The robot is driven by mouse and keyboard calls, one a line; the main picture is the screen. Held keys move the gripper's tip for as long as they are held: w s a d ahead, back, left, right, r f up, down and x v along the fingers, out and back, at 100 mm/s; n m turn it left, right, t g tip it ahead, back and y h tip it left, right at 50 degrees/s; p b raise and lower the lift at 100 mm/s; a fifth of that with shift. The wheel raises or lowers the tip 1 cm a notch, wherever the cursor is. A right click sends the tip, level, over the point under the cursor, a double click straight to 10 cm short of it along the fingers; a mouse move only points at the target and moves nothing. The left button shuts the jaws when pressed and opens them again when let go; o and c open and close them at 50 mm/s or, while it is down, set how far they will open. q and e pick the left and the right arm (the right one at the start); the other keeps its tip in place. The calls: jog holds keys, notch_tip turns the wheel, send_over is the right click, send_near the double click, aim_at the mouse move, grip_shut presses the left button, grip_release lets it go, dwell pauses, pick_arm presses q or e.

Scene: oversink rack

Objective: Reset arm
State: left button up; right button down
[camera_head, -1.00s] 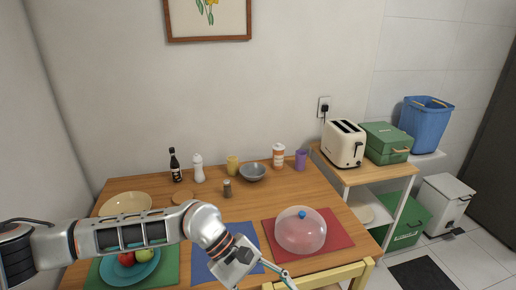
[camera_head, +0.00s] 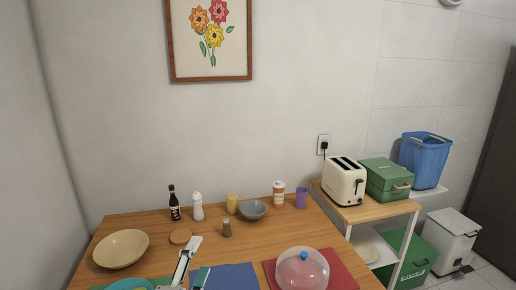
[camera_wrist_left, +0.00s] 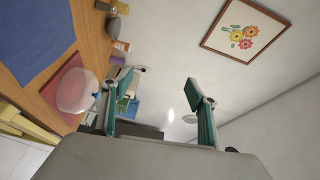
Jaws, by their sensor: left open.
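My left gripper (camera_head: 198,257) shows at the bottom of the head view, in front of the table's near part, with its fingers pointing up. In the left wrist view its two teal-padded fingers (camera_wrist_left: 160,88) stand well apart with nothing between them. The rest of my left arm is below the head view's edge. My right gripper is in neither view.
The wooden table (camera_head: 140,225) holds a beige bowl (camera_head: 121,249), bottles, a grey bowl (camera_head: 253,210) and a clear dome (camera_head: 302,270) on a red mat. A toaster (camera_head: 344,182) stands on the right-hand cart.

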pick_arm(q)
jog(key=s+a+f+n+g+y, duration=0.7)
jog(key=s+a+f+n+g, duration=0.35)
jog(key=s+a+f, duration=1.05)
jog(key=w+d+f+n+t+h, duration=0.1)
jog(key=d+f+n+t+h, duration=0.2)
jog(key=d+f, duration=1)
notch_tip(320, 180, down, 2)
jog(key=n+h, duration=0.1)
jog(key=h, duration=0.2)
